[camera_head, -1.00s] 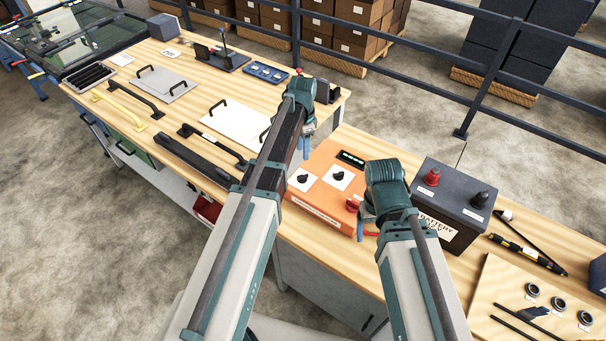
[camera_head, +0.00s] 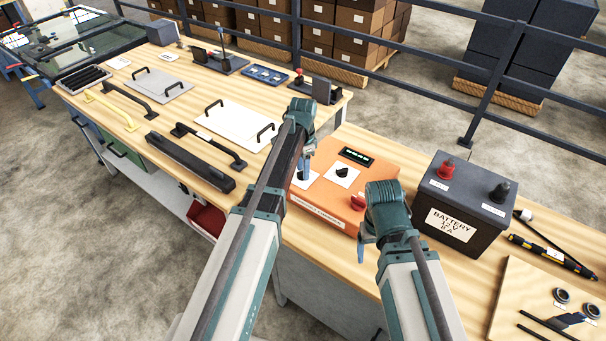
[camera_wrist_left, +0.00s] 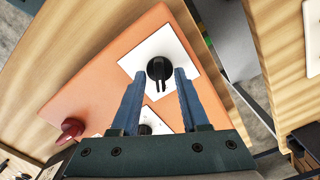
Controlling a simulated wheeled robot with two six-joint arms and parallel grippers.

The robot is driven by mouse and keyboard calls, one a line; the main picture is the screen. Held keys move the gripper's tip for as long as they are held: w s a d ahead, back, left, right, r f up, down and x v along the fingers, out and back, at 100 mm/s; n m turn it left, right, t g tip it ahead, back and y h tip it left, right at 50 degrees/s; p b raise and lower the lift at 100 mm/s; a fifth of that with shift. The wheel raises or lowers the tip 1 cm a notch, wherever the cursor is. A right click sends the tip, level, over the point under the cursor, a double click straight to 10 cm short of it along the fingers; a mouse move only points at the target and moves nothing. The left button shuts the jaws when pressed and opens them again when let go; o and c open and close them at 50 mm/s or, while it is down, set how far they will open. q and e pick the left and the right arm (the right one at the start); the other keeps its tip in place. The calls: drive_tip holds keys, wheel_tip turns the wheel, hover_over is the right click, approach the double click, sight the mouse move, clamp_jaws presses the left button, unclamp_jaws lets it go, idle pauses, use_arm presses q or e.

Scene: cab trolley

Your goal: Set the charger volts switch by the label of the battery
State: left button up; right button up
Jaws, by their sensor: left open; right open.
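The orange charger (camera_head: 328,205) lies on the bench with a green-lit display, a red knob (camera_head: 358,202) and two black dials on white plates. The right-hand dial (camera_head: 342,172) is in plain sight. My left gripper (camera_head: 303,172) is over the left-hand dial and mostly hides it. In the left wrist view this black dial (camera_wrist_left: 158,70) lies between the open blue fingertips (camera_wrist_left: 159,82); contact cannot be told. The switch captions are unreadable. The dark battery (camera_head: 462,200) stands to the right, its label (camera_head: 450,226) reading "BATTERY 12 V 8 A". My right gripper (camera_head: 364,243) is open and empty, near the charger's front right corner.
Left of the charger, a bench holds a white panel with handles (camera_head: 232,122), a black bar (camera_head: 190,162) and other handles. A yellow-black probe (camera_head: 552,255) and a board with rings (camera_head: 520,300) lie right of the battery. Railings stand behind.

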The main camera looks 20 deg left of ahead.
use_arm(q)
drive_tip(key=shift+c, duration=0.2)
clamp_jaws()
idle(0.4)
drive_tip(key=n, duration=0.5)
drive_tip(key=shift+n, duration=0.4)
drive_tip(key=n, duration=0.6)
drive_tip(key=shift+a, duration=0.1)
idle(0.3)
